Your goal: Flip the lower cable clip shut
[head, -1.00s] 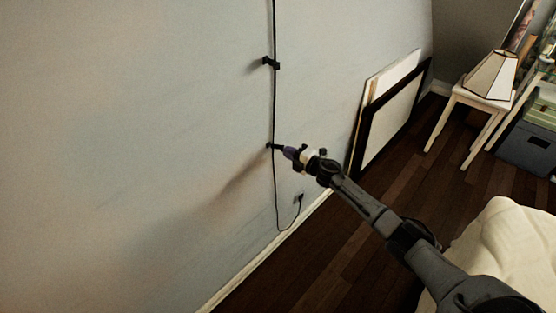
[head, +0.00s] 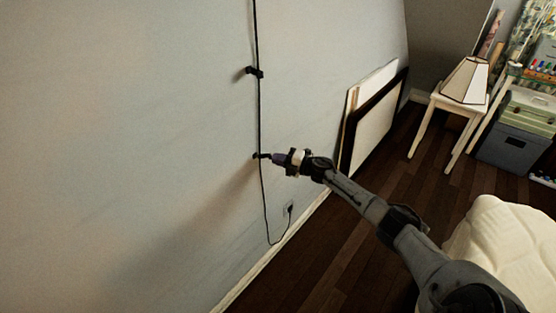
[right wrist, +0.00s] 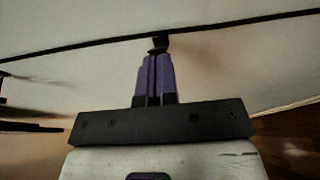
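The lower cable clip (head: 256,156) is a small dark piece on the wall, with the black cable (head: 259,115) running down past it. My right gripper (head: 271,157) reaches it from the right, its purple fingertips at the clip. In the right wrist view, the purple fingers (right wrist: 155,60) are together with only a thin dark line between them. Their tips meet or nearly meet the dark clip (right wrist: 160,41) at the cable (right wrist: 100,44). I cannot tell whether they touch it, or whether the clip's flap is open. My left gripper is out of view.
The upper clip (head: 254,72) sits higher on the same cable. The cable loops down to a wall outlet (head: 289,208). Framed pictures (head: 374,125) lean on the wall to the right. A stool with a lamp (head: 465,80) and a bed (head: 500,240) stand farther right.

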